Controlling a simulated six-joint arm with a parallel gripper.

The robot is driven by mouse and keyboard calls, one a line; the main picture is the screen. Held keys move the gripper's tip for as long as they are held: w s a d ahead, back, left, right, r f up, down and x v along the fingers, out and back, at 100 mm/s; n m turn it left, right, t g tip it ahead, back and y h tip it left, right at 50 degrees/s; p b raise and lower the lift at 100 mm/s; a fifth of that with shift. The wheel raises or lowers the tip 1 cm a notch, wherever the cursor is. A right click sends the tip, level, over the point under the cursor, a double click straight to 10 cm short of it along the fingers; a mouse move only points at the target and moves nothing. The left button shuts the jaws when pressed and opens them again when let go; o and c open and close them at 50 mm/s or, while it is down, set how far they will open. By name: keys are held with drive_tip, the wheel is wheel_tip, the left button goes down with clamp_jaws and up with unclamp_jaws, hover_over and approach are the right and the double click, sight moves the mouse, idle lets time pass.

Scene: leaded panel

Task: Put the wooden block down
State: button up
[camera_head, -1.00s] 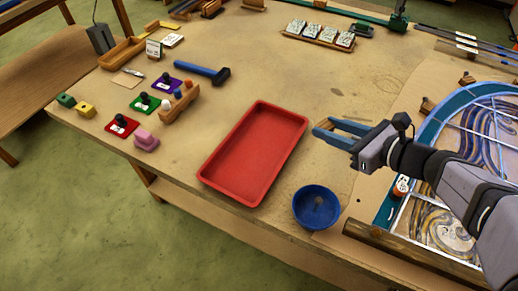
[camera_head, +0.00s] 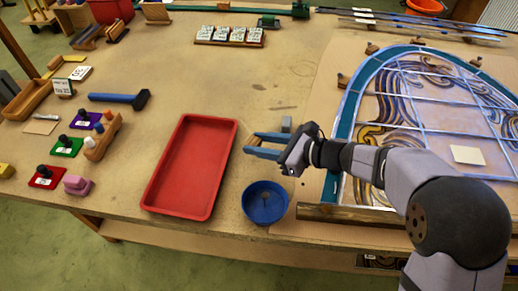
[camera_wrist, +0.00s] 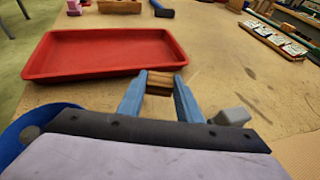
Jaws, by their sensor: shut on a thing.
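My gripper (camera_head: 262,146) is over the table, just right of the red tray (camera_head: 150,196) and behind the blue bowl (camera_head: 252,210). In the wrist view its two blue fingers (camera_wrist: 159,88) are shut on a small brown wooden block (camera_wrist: 160,83), with dark bands across it. The block sits between the fingertips, just in front of the tray's near right corner in that view.
A small grey piece (camera_head: 286,124) is close beside the gripper; it also shows in the wrist view (camera_wrist: 232,116). The leaded panel (camera_head: 430,115) lies to the right. A blue hammer (camera_head: 120,98) lies left of clear tabletop. Label cards (camera_head: 230,35) stand at the back.

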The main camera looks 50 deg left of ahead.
drive_tip(key=shift+f, duration=1.45)
drive_tip(key=shift+f, duration=0.2)
drive_tip(key=o, duration=1)
drive_tip(key=shift+r, duration=0.15)
drive_tip(key=shift+w+d+r, duration=0.1)
drive_tip(key=shift+d, duration=0.05)
drive_tip(key=b+v, duration=0.1)
drive_tip(key=v, duration=1)
drive_tip(key=shift+d+r, duration=0.25)
drive_tip(key=shift+d, duration=0.05)
